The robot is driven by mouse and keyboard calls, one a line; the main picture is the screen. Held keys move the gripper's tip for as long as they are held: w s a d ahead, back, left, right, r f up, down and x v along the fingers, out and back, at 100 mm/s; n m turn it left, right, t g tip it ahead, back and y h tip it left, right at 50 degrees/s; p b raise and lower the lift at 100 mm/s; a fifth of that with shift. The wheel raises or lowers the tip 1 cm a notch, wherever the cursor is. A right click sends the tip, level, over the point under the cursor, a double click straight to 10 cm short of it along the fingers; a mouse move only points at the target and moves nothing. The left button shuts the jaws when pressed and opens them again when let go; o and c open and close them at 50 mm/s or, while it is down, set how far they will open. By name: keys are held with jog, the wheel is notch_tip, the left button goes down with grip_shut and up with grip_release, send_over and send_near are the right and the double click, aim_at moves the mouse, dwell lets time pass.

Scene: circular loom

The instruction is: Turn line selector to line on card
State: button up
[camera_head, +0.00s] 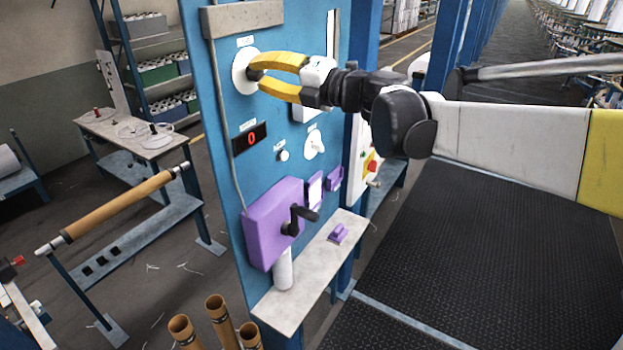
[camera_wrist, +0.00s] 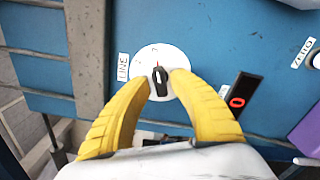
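The line selector is a round white dial (camera_head: 240,73) high on the blue panel, with a black knob (camera_wrist: 159,80) at its centre. In the wrist view a "LINE" label (camera_wrist: 123,67) is left of the dial (camera_wrist: 150,62). My gripper (camera_head: 261,76) has its yellow fingertips at the dial, one on each side of the knob. In the wrist view the fingers (camera_wrist: 160,83) are apart, with a narrow gap to the knob on each side. A white card (camera_head: 315,190) in a purple holder is lower on the panel; its text is too small to read.
A display (camera_head: 250,139) below the dial shows a red 0. A white knob (camera_head: 314,143), a small button (camera_head: 284,155) and a purple box with a black crank (camera_head: 276,222) are on the panel. A shelf (camera_head: 310,272) juts out below. Dark floor matting (camera_head: 480,240) is clear.

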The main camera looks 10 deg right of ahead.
jog(key=shift+o, duration=0.2)
jog(key=shift+a, duration=0.15)
jog(key=v, duration=0.7)
dwell(1.7)
